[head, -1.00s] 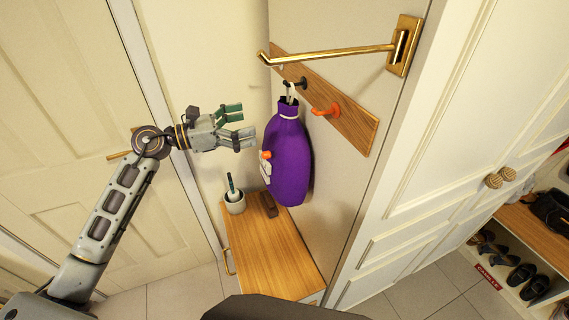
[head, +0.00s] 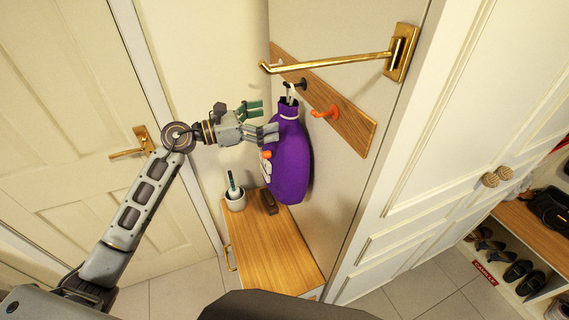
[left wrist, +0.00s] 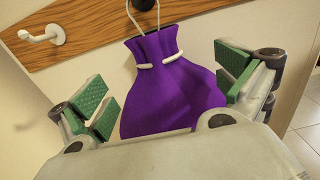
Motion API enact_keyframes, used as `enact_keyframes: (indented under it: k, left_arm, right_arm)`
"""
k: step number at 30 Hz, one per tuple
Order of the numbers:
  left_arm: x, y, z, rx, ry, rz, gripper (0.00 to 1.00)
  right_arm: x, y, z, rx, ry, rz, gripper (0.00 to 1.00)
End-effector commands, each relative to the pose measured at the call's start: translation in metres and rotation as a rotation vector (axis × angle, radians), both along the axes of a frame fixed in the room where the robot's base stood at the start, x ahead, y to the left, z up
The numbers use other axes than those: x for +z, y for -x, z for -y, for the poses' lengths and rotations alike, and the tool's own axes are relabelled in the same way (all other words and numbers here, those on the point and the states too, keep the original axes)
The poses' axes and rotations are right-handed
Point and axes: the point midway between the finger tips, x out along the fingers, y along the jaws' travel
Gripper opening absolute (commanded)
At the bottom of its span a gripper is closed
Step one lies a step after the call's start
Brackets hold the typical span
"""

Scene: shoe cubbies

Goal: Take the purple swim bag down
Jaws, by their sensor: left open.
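The purple swim bag (head: 288,160) hangs by a pale cord loop from a dark hook (head: 298,84) on a wooden rail (head: 345,120). An orange and white item shows on its left side. My left gripper (head: 264,119) is open at the upper left of the bag, beside its neck in the head view. In the left wrist view the bag (left wrist: 172,90) is between the green-padded fingers (left wrist: 168,90), with clear space on both sides of its neck. The bag's lower part is hidden behind the gripper body there. My right gripper is not in view.
A brass bar (head: 330,60) juts over the rail from the wall. An orange hook (head: 326,111) is right of the bag, and a white hook (left wrist: 45,35) shows in the wrist view. Below are a wooden cabinet (head: 260,250), a white cup (head: 235,200) and a brown block (head: 268,202).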

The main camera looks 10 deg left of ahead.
Motion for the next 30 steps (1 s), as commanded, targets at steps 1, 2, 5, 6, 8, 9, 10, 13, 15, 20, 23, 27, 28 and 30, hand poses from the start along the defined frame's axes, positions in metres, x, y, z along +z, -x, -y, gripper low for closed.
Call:
enact_keyframes:
  k: [1, 2, 5, 6, 8, 9, 10, 13, 15, 20, 23, 27, 28, 30]
  left_arm:
    - [0.0, -0.001, 0.001, -0.001, 0.001, 0.0, 1.0]
    - [0.0, -0.001, 0.002, -0.001, 0.001, 0.0, 1.0]
    - [0.0, -0.005, 0.007, 0.0, 0.002, -0.001, 1.0]
    - [0.0, -0.007, 0.009, 0.0, 0.001, 0.0, 1.0]
    - [-0.001, -0.009, 0.014, -0.001, 0.002, 0.0, 1.0]
    - [-0.001, -0.011, 0.017, -0.001, 0.003, 0.001, 1.0]
    - [-0.001, -0.013, 0.019, -0.001, 0.002, 0.0, 1.0]
    - [-0.003, -0.018, 0.026, -0.001, 0.003, -0.001, 1.0]
    - [-0.003, -0.021, 0.031, -0.001, 0.002, 0.0, 1.0]
    - [-0.004, -0.027, 0.04, 0.0, 0.001, 0.0, 1.0]
    - [-0.005, -0.029, 0.042, 0.0, 0.0, 0.0, 1.0]
    - [-0.005, -0.029, 0.042, 0.0, 0.0, 0.0, 1.0]
    - [-0.005, -0.029, 0.042, 0.0, 0.0, 0.0, 1.0]
    - [-0.005, -0.029, 0.042, 0.0, 0.0, 0.0, 1.0]
  right_arm:
    - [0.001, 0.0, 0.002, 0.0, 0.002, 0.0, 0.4]
    - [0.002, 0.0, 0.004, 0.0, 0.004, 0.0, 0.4]
    - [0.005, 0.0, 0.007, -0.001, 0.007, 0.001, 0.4]
    - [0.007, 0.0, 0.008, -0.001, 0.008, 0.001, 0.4]
    - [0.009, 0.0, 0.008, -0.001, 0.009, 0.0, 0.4]
    - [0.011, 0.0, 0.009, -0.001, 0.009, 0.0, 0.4]
    - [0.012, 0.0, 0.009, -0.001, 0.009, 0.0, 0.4]
    - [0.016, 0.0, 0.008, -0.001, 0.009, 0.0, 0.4]
    - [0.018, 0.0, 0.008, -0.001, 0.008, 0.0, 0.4]
    - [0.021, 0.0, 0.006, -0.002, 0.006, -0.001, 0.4]
    - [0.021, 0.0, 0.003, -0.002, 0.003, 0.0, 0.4]
    - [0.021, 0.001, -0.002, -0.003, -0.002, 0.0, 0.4]
    - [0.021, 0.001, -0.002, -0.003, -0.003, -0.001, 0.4]
    - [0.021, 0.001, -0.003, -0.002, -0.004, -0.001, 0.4]
